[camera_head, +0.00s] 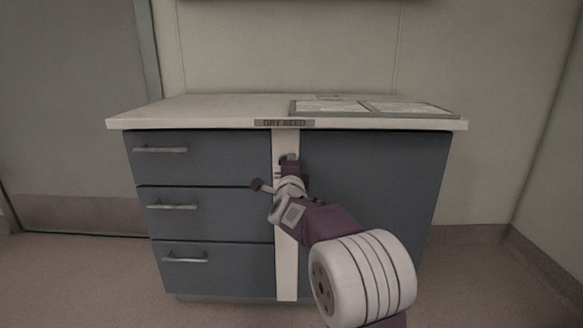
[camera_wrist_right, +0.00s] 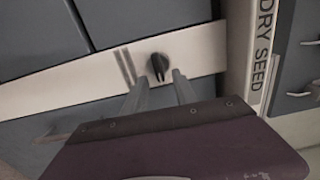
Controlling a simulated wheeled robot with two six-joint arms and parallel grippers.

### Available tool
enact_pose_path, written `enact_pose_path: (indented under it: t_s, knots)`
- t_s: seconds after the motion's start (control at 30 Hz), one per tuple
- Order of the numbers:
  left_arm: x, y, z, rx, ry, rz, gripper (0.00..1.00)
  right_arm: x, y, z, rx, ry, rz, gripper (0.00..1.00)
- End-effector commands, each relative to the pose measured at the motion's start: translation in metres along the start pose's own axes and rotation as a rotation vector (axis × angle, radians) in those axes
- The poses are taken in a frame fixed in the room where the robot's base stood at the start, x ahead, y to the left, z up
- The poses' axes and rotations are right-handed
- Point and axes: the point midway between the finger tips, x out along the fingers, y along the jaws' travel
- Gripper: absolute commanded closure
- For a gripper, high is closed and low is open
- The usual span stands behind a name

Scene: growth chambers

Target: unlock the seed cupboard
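The seed cupboard (camera_head: 375,165) is a blue-grey cabinet with a pale worktop and a "DRY SEED" label (camera_head: 284,123) on its front edge. A pale upright strip (camera_head: 287,265) runs between the drawers and the plain right-hand front. A small dark knob (camera_wrist_right: 158,66) sits on this strip in the right wrist view. My right gripper (camera_wrist_right: 161,82) is open, with one finger to each side just short of the knob; contact cannot be told. In the head view my right gripper (camera_head: 289,166) is in front of the strip and hides the knob. My left gripper is not in view.
Three drawers with bar handles (camera_head: 172,207) fill the cabinet's left side. Flat framed panels (camera_head: 375,108) lie on the worktop at right. A grey door (camera_head: 70,110) stands at left, and walls close in behind and at right. Floor shows on both sides.

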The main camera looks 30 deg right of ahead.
Motion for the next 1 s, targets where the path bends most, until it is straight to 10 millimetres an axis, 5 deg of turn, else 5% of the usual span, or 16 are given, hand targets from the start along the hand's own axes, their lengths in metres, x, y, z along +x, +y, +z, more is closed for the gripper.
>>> enact_pose_path:
  t_s: [0.3, 0.7, 1.0]
  knots:
    - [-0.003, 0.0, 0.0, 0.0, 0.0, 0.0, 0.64, -0.005, -0.002, 0.0, -0.001, 0.0, -0.002, 0.67]
    - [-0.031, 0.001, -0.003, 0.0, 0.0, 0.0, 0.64, -0.077, -0.004, 0.001, -0.001, -0.002, 0.0, 0.67]
    - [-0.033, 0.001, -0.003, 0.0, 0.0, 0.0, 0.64, -0.091, 0.0, 0.0, -0.001, 0.0, -0.002, 0.67]
